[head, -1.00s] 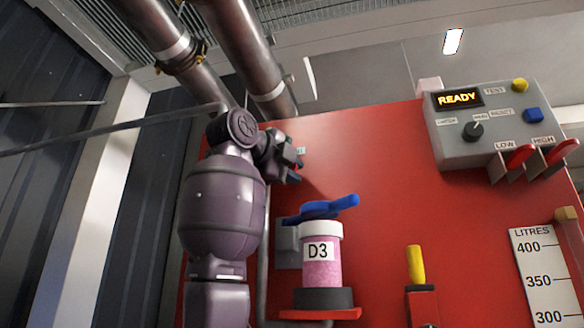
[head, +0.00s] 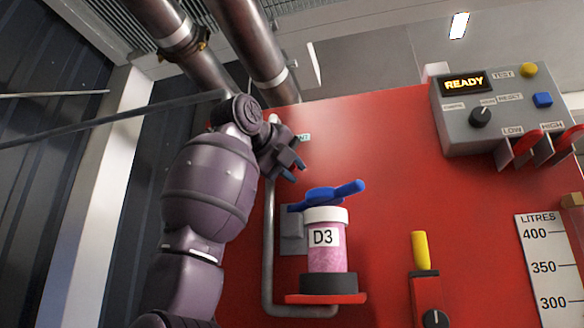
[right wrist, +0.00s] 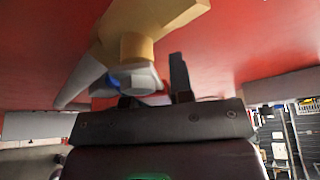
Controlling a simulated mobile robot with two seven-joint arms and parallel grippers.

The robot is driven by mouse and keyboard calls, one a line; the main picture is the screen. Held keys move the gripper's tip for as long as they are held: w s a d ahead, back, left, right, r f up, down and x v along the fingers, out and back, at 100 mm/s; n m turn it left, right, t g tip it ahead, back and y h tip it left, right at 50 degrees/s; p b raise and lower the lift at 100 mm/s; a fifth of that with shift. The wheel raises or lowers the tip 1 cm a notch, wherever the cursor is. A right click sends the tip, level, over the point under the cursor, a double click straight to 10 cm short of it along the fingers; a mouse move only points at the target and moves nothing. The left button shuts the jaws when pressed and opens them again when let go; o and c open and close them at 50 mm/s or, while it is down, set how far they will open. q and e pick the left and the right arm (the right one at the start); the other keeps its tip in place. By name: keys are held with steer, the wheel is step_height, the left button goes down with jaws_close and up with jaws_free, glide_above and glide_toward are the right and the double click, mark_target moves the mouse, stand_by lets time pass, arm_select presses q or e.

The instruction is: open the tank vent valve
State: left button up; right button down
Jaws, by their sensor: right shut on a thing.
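My right gripper (head: 292,163) is at the upper left of the red panel, by a small, partly hidden label ending in "NT" and the top of a grey pipe. In the right wrist view my right gripper (right wrist: 155,90) is close to a brass-coloured valve body (right wrist: 140,35) with a grey hex end. It is shut on part of this vent valve; the handle between the fingers is mostly hidden. A bit of blue shows behind the hex end. My left gripper is not in view.
A pink D3 cylinder (head: 326,255) with a blue lever (head: 335,192) stands just below my right gripper. A control box (head: 495,108) reads READY, with red levers beneath. A yellow handle (head: 419,250) and a litres scale (head: 550,270) are lower right. Large pipes (head: 250,45) pass above.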

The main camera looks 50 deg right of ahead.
steer(key=c, duration=1)
jaws_free()
steer(key=shift+a, duration=0.1)
steer(key=b+v, duration=0.1)
steer(key=v, duration=0.9)
steer(key=shift+a, duration=0.35)
